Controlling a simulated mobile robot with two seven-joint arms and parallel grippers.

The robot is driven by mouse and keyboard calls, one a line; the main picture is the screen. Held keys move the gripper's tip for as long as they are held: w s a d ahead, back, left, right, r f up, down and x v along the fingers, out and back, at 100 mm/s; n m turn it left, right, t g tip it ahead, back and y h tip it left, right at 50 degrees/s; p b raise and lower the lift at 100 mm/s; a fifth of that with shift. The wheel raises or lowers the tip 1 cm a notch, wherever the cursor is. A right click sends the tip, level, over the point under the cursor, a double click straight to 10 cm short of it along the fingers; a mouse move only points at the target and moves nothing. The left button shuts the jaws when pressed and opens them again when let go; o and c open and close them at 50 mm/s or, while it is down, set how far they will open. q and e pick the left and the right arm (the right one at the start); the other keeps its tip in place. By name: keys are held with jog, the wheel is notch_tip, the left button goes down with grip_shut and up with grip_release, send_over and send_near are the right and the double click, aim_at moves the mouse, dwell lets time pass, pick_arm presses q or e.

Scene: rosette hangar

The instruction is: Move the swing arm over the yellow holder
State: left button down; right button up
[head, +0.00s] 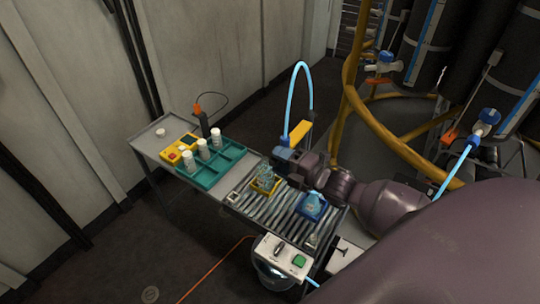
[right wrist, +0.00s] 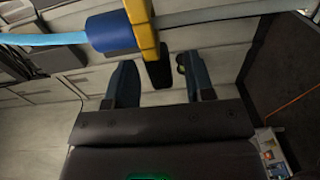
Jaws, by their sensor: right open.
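The swing arm (head: 299,132) is a yellow bar with a light-blue hose looping up from it, above the far side of the roller table. In the right wrist view the yellow bar (right wrist: 142,28) crosses near a blue collar (right wrist: 108,32). My right gripper (head: 282,156) is open beside the bar's lower end. In its wrist view the open fingers (right wrist: 160,82) stand either side of a black handle-like piece (right wrist: 158,70); contact cannot be told. A yellow holder (head: 264,190) on the rollers carries a clear item. My left gripper is not in view.
A teal tray (head: 217,171) with white bottles is at the left. A control box with a green button (head: 299,260) is in front. Yellow pipes (head: 378,119) stand behind right.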

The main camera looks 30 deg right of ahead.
jog(key=shift+x, duration=1.7)
grip_shut()
